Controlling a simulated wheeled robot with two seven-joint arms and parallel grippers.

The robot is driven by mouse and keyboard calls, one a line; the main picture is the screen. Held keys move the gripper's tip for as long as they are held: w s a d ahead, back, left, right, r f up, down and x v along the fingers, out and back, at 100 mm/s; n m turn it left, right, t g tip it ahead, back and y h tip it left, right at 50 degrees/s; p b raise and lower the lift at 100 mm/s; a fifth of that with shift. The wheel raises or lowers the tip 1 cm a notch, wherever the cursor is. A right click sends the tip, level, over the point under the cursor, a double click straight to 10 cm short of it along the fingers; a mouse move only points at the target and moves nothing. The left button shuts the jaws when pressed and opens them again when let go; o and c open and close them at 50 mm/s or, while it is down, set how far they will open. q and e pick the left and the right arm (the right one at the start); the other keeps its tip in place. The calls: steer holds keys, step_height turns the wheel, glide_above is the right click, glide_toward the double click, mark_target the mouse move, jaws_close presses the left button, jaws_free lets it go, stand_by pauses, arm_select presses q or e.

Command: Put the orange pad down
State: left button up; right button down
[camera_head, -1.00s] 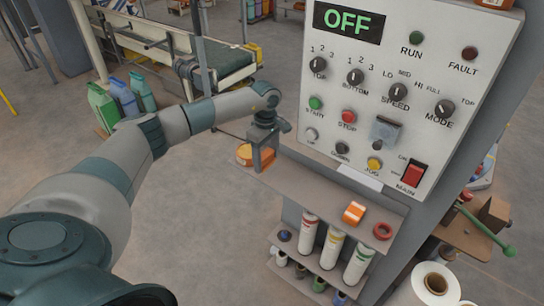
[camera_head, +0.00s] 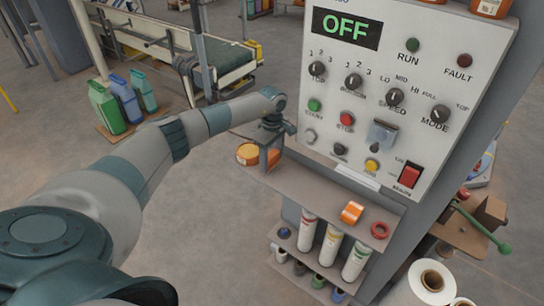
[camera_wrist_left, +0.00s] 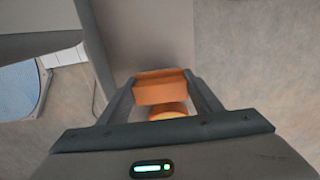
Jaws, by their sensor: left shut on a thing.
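My left gripper (camera_head: 264,168) points down at the left end of the upper shelf (camera_head: 310,192) under the control panel. I cannot tell whether the pad touches the shelf. My right gripper is not in view.
An orange block (camera_head: 352,213) and a red ring (camera_head: 380,230) occupy the shelf's right part; its middle is bare. Tubes (camera_head: 331,247) stand below. The panel (camera_head: 420,60) rises behind, its display reading OFF. Bottles (camera_head: 105,107) stand at left.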

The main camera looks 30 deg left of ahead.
arm_select(q)
steer(key=shift+f, duration=0.35)
steer(key=shift+f+b, duration=0.35)
steer(key=shift+b, duration=0.05)
steer(key=shift+f+b, duration=0.25)
steer(key=shift+b, duration=0.1)
steer(key=o, duration=1.2)
steer(key=shift+r, duration=0.1)
